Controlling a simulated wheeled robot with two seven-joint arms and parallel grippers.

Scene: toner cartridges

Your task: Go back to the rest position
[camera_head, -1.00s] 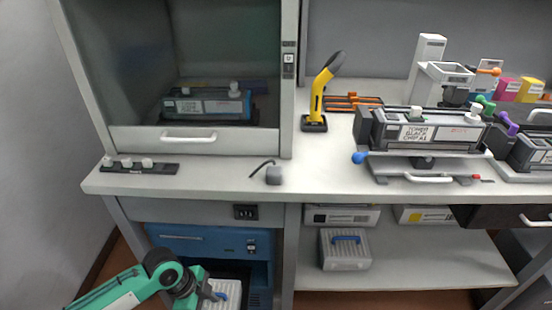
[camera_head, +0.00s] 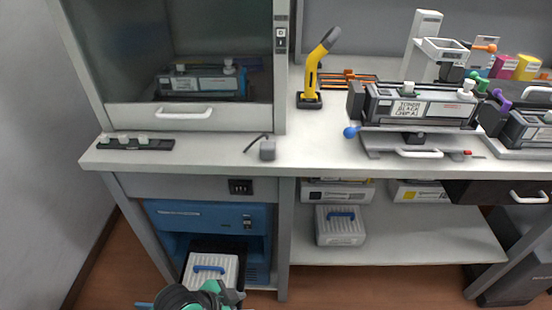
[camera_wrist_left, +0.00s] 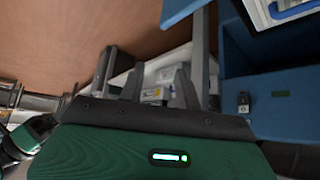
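My left arm shows only partly at the bottom edge of the head view, as a dark joint and green links (camera_head: 205,297) in front of the lower cabinet. In the left wrist view my left gripper (camera_wrist_left: 146,78) has its dark fingers apart, with nothing seen between them. A white ribbed box with a blue handle (camera_head: 212,266) sits in the blue cabinet bay; its lower part is hidden by my arm. Part of a white box with a blue handle also shows at the top right of the wrist view (camera_wrist_left: 285,10). My right gripper is not in view.
The blue unit (camera_head: 205,217) stands under the worktop (camera_head: 215,160). Toner cartridges stand on the worktop (camera_head: 420,106) and behind the cabinet glass (camera_head: 205,84). Another ribbed box (camera_head: 340,228) stands on the lower shelf (camera_head: 420,245). Bare floor (camera_head: 120,265) lies at the left.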

